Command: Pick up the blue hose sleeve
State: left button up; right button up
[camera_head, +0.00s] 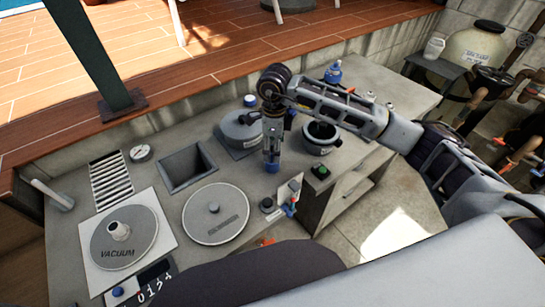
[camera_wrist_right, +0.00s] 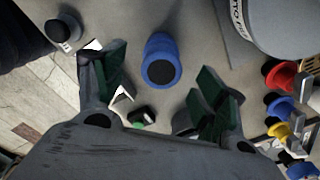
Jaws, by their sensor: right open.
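The blue hose sleeve (camera_wrist_right: 161,60) shows in the right wrist view as a short blue cylinder with a dark round opening. It stands on the grey counter, between and slightly beyond my right gripper's fingertips. My right gripper (camera_wrist_right: 162,88) is open and empty, with gaps on both sides of the sleeve. In the head view my right gripper (camera_head: 272,150) points down over the counter, and a blue part (camera_head: 272,166) shows at its lower end, probably the sleeve, partly hidden by the fingers. My left gripper is not in view.
The counter (camera_head: 165,195) holds a vacuum plate (camera_head: 119,236), a round grey lid (camera_head: 215,214), a square opening (camera_head: 187,169), a grey pot (camera_head: 240,130) and another pot (camera_head: 320,137). Coloured valves (camera_wrist_right: 280,75) stand at the wrist view's right. A black knob (camera_wrist_right: 63,29) is at upper left.

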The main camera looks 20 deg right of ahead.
aim_at(272, 157)
jog(key=shift+f, duration=0.6)
jog(key=shift+w+a+f+p, duration=0.15)
jog(key=shift+f+p, duration=0.2)
jog(key=shift+f, duration=0.6)
jog(key=shift+s+a+f+p, duration=0.1)
jog(key=shift+f+p, duration=0.2)
jog(key=shift+f, duration=1.35)
jog(key=c, duration=1.1)
jog(key=shift+w+r, duration=0.1)
jog(key=shift+r, duration=0.1)
